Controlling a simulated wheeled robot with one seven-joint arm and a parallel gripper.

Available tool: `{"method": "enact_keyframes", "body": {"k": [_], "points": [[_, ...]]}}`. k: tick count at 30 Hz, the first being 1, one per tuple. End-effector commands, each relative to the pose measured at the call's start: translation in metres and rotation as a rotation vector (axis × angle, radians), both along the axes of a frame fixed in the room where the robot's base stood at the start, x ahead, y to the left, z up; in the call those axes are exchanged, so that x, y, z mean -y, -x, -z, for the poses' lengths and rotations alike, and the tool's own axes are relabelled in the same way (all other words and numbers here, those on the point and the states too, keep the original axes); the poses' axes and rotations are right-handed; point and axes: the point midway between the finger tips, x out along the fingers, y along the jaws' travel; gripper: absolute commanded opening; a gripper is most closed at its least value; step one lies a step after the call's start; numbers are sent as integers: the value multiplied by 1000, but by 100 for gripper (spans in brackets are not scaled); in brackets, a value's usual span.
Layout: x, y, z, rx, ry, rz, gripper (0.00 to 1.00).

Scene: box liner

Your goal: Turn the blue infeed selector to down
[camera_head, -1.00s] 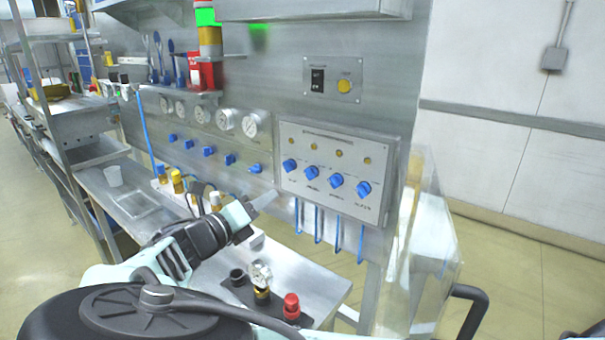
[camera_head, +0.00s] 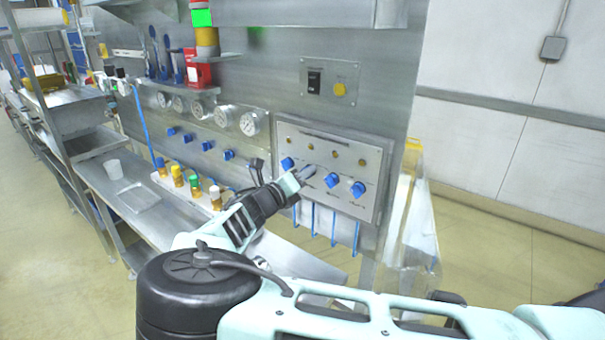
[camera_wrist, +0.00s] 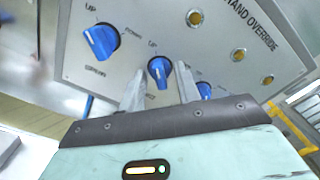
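The control panel (camera_head: 330,155) on the steel wall carries a row of blue selector knobs under small amber lamps. In the head view my gripper (camera_head: 307,172) is at the panel and covers the second knob from the left. In the wrist view my gripper (camera_wrist: 160,88) is open, with a finger on each side of a blue selector (camera_wrist: 160,72). I cannot tell whether the fingers touch it. Another blue selector (camera_wrist: 102,40) is at upper left, beside "UP" and "DOWN" lettering. A third selector (camera_wrist: 204,90) is partly hidden by the right finger. I cannot read which is infeed.
Blue tubes (camera_head: 313,218) hang below the panel. Gauges (camera_head: 250,123) and more blue knobs (camera_head: 206,146) are to its left. A bench (camera_head: 120,200) with capped bottles (camera_head: 194,183) runs below. A clear guard (camera_head: 415,225) stands at right.

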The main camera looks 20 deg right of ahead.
Motion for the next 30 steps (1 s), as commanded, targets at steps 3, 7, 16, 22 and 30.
{"method": "enact_keyframes", "body": {"k": [3,7,16,22,30], "points": [[0,0,0,0,0,0,33],[0,0,0,0,0,0,24],[0,0,0,6,-4,0,2],[0,0,1,48,-36,0,2],[-1,0,3,198,-146,-1,2]]}}
